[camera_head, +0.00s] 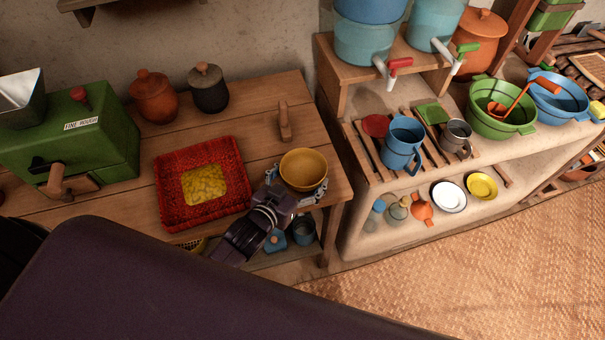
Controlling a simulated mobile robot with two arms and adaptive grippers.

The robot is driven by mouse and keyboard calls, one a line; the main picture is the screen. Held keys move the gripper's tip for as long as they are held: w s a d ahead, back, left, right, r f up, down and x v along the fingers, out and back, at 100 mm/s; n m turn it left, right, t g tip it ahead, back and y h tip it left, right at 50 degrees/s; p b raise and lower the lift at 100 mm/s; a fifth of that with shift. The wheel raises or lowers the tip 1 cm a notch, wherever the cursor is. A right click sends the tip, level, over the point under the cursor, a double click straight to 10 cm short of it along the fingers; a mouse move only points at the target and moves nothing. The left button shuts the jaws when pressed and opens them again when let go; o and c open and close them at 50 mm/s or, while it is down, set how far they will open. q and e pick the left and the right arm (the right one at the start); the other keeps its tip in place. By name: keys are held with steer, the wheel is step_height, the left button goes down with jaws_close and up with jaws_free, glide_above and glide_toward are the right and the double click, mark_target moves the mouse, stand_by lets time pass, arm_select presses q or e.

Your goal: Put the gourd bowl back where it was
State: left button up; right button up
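The gourd bowl (303,165) is a round, yellow-brown open bowl at the right end of the wooden table. It looks upright and empty. My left gripper (308,191) is right at the near side of the bowl, with its grey fingers partly hidden below the rim. The bowl covers the fingertips, so I cannot tell whether they grip it, or whether the bowl rests on the table or is just above it. My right gripper is not in view.
A red woven tray (169,205) with yellow contents lies left of the bowl. A wooden handle-like piece (285,122) stands behind it. A green mill (75,140) and two lidded pots (154,98) are farther left. A clay shelf (350,215) with a blue mug (402,145) stands right.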

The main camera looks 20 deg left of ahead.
arm_select(q)
steer(key=shift+o, duration=1.1)
steer(key=shift+r, duration=0.2)
steer(key=v, duration=1.2)
